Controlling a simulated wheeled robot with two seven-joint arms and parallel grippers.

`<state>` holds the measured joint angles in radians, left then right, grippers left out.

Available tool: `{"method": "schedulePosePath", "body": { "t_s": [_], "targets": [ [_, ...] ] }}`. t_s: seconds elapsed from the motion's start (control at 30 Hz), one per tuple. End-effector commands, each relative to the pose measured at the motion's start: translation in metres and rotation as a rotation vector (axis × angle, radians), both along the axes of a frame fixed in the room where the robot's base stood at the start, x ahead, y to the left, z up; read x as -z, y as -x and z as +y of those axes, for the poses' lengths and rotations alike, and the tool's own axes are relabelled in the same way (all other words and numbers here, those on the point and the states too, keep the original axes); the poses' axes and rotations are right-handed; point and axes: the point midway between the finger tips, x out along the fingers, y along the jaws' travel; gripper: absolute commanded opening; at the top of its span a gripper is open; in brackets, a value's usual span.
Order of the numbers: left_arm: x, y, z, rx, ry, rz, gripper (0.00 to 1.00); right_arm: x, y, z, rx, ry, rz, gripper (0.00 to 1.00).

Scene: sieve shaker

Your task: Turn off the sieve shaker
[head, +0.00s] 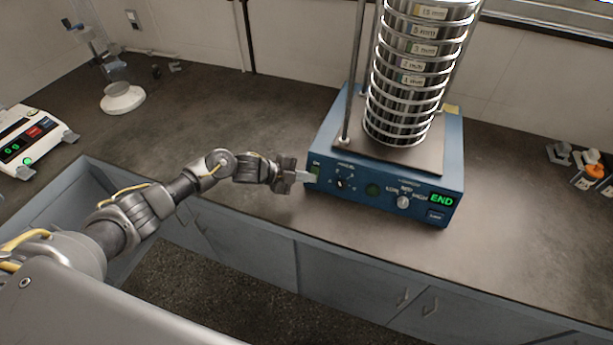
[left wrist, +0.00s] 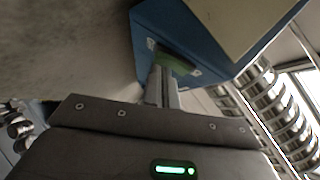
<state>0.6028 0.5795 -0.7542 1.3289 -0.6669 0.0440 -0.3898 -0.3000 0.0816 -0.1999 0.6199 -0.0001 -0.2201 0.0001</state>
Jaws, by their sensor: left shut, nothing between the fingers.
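The sieve shaker is a blue box (head: 385,200) on the counter with a stack of metal sieves (head: 408,75) on top. Its front panel has knobs and a green display (head: 442,199) reading END. A green power switch (head: 315,170) sits at the panel's left end, marked ON. My left gripper (head: 308,177) is shut and empty, its fingertips at that switch. In the left wrist view the shut fingers (left wrist: 162,85) reach the green switch (left wrist: 175,62) and partly cover it. I cannot tell whether they touch it. My right gripper is not in view.
A white scale (head: 30,140) with a green light stands at the far left. A stand with a white round base (head: 122,98) is behind it. Small items with an orange top (head: 594,171) lie at the right. The counter (head: 230,115) between is clear.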

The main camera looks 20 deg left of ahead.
Motion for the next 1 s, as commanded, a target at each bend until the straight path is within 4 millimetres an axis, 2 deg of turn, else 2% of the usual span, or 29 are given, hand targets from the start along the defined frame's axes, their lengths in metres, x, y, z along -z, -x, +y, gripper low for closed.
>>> {"method": "schedulePosePath", "body": {
  "t_s": [0.23, 0.37, 0.43, 0.67, 1.0],
  "targets": [
    [0.002, 0.000, 0.000, 0.000, 0.000, -0.004, 0.00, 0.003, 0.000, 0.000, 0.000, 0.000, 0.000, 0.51],
    [0.013, -0.002, 0.000, 0.001, 0.004, -0.052, 0.00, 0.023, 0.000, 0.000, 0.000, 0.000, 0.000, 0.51],
    [0.005, -0.003, 0.000, 0.000, 0.003, -0.060, 0.00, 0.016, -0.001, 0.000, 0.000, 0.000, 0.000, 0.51],
    [0.004, -0.003, 0.000, 0.000, 0.004, -0.059, 0.00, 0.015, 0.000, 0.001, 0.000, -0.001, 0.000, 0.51],
    [-0.011, -0.003, 0.000, 0.000, 0.004, -0.061, 0.00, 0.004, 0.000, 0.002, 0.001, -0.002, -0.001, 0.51]
  ]
}}
